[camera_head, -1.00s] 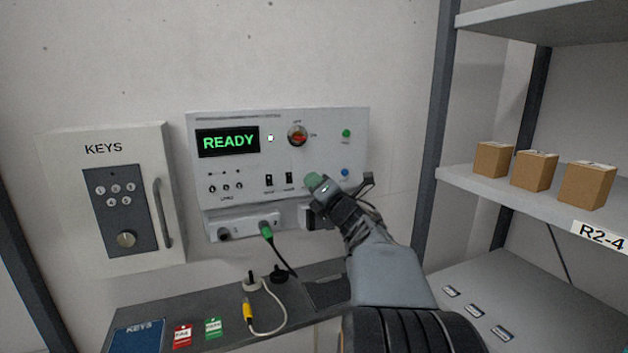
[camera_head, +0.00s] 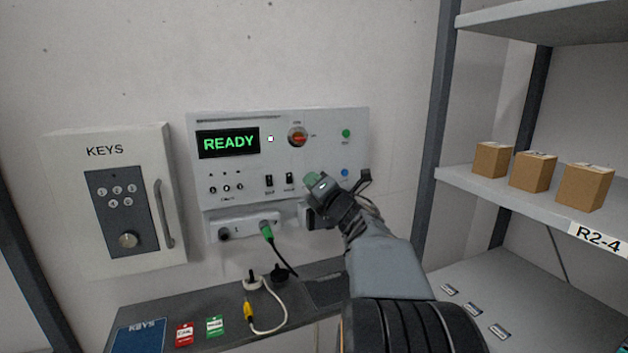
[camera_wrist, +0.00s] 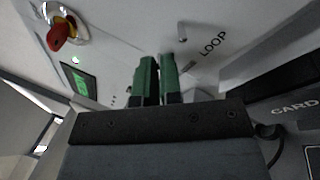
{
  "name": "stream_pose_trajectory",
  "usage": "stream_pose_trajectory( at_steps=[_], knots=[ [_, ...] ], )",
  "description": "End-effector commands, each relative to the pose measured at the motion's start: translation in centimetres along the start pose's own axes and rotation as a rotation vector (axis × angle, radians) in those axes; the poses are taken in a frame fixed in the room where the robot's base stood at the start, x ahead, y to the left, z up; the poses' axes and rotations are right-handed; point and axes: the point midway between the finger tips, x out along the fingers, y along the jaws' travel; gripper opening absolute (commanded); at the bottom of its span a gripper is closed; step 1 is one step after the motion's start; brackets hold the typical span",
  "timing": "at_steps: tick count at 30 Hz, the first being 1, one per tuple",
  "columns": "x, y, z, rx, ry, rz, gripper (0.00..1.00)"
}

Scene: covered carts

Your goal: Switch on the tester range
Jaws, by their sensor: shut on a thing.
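The white tester panel (camera_head: 325,123) hangs on the wall, and its screen (camera_head: 228,143) reads READY in green. A red rotary knob (camera_head: 298,137) sits at its upper middle and shows in the wrist view (camera_wrist: 60,35). Two small black switches (camera_head: 269,181) are low on the panel. My gripper (camera_head: 312,180) is at the panel's lower right, its green fingertips close to the face. In the wrist view my fingers (camera_wrist: 158,78) are nearly together beside the LOOP label (camera_wrist: 212,44). They are shut on a small panel control, mostly hidden between them.
A grey key cabinet (camera_head: 75,160) is on the left. Below the panel, a dark ledge (camera_head: 180,308) carries cards and a cable with a yellow plug (camera_head: 248,311). A green plug (camera_head: 266,231) sits in the lower strip. Shelves (camera_head: 470,186) with boxes stand close on the right.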

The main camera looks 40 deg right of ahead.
Motion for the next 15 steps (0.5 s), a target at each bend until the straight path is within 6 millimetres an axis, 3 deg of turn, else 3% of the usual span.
stream_pose_trajectory(
  at_steps=[3, 15],
  knots=[
    [0.22, 1.18, 0.86, 0.018, 0.055, -0.08, 0.0],
    [0.21, 1.27, 0.93, 0.061, 0.174, -0.256, 0.0]
  ],
)
